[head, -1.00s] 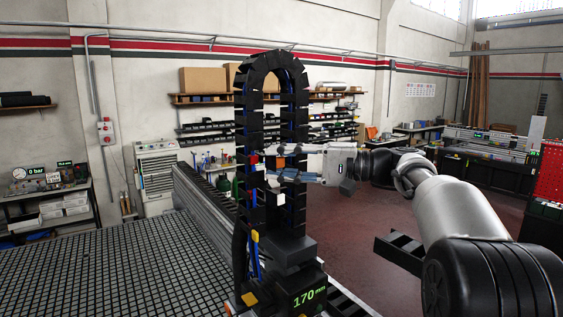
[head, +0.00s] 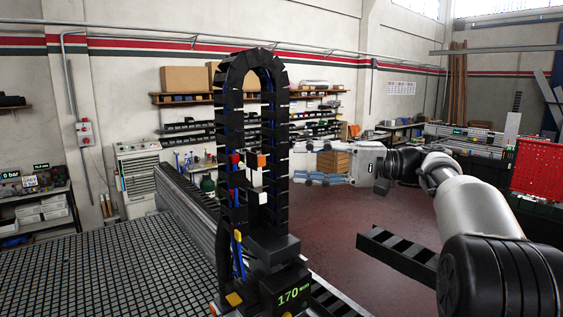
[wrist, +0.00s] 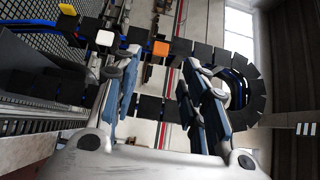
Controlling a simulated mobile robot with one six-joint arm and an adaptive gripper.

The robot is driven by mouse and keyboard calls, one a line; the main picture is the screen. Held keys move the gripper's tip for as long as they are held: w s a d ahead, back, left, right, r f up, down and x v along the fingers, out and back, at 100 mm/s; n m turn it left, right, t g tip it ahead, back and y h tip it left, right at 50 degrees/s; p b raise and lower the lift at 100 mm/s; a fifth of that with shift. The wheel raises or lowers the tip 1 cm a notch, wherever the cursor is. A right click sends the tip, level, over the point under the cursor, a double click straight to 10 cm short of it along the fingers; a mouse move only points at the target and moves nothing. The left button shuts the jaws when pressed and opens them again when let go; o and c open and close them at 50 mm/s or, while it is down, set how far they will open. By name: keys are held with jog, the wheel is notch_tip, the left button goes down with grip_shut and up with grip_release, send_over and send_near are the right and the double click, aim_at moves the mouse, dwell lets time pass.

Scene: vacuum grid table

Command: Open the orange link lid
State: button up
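The orange link lid (head: 262,160) shows as a small orange square on the right upright run of the black cable chain (head: 278,130). I cannot tell whether it is open or closed. My gripper (head: 306,164) is to the right of the chain at about the lid's height. Its fingers are spread apart with nothing between them, and a gap shows between them and the chain. In the wrist view the orange lid (wrist: 160,48) lies beyond the open fingers (wrist: 160,75), between their tips.
Near the lid on the chain are a white lid (head: 257,179), a red piece (head: 235,158) and a yellow piece (head: 238,236). A black block with a green 170 display (head: 288,295) stands at the chain's foot. The grid table (head: 100,270) is at left. Open floor lies right of the chain.

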jog(key=d, duration=0.2)
jog(key=shift+s+d, duration=0.25)
jog(key=shift+d, duration=0.05)
jog(key=shift+a, duration=0.1)
jog(key=s+a+f+m+h+b, duration=0.1)
jog(key=s+a+f+h+b, duration=0.25)
jog(key=f, duration=0.35)
jog(key=s+a+f+h+b, duration=0.2)
jog(key=s+f+b, duration=0.3)
jog(key=f, duration=0.2)
jog(key=s+a+f+m+h+b, duration=0.15)
jog(key=s+f+b, duration=0.25)
jog(key=f, duration=0.4)
jog(key=s+d+f+n+h+b, duration=0.1)
jog(key=s+d+f+h+b, duration=0.2)
jog(key=f, duration=0.8)
jog(key=s+d+f+n+t+h+b, duration=0.1)
jog(key=s+d+f+n+h+b, duration=0.1)
jog(key=s+f+b, duration=0.5)
jog(key=s+d+f+n+h+b, duration=0.1)
jog(key=s+d+f+h+b, duration=0.3)
jog(key=s+f, duration=0.8)
notch_tip(320, 180, down, 4)
jog(key=shift+s+d+r+h+b, duration=0.25)
jog(key=shift+h+b, duration=0.2)
jog(key=shift+h, duration=0.45)
